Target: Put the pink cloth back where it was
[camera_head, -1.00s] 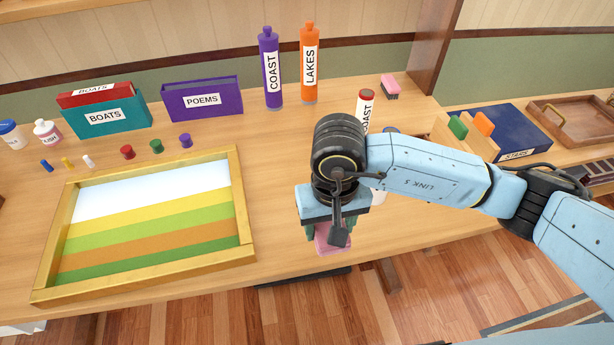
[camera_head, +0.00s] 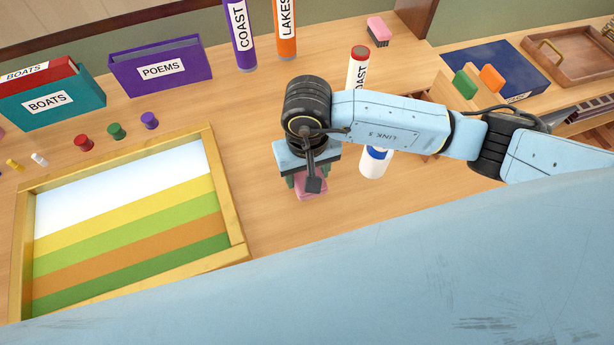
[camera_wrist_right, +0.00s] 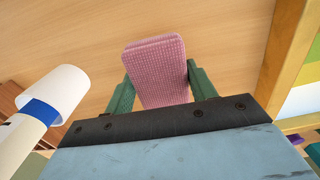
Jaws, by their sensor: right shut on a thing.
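My right gripper (camera_head: 309,190) is shut on the pink cloth (camera_head: 304,182), a folded block with a woven texture, over the table right of the framed striped panel. In the right wrist view the green fingers of this gripper (camera_wrist_right: 159,76) hold the cloth (camera_wrist_right: 155,60) on both sides, with bare wood behind it. I cannot tell whether the cloth touches the table. My left gripper is not in view.
A white bottle with a blue band (camera_head: 374,165) stands close right of the gripper; it also shows in the wrist view (camera_wrist_right: 42,113). The gold frame (camera_head: 229,203) lies left. Bare wood lies between frame and gripper.

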